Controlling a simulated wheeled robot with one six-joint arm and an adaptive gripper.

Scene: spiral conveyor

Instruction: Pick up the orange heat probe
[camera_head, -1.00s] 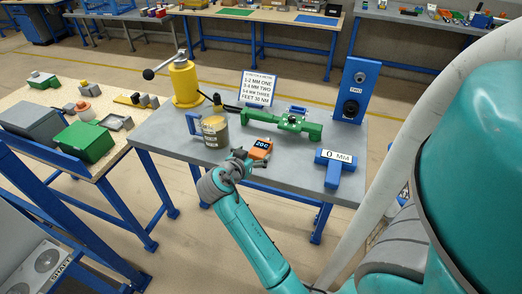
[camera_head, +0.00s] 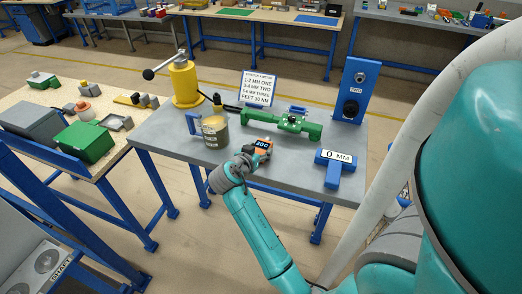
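The orange heat probe (camera_head: 264,150), with a small dark display reading about 200, is on the grey table near its front middle. My gripper (camera_head: 254,160) is right at the probe's near-left side and overlaps its lower part in the picture. The fingers are small and partly hidden by the wrist and the probe. I cannot tell whether they touch it or are closed around it.
A tin (camera_head: 214,138) stands close left of my gripper. A green clamp fixture (camera_head: 285,123) lies behind the probe, and a blue 0 MM block (camera_head: 340,170) stands to the right. A yellow post (camera_head: 184,83) with a lever and a sign (camera_head: 259,88) stand farther back.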

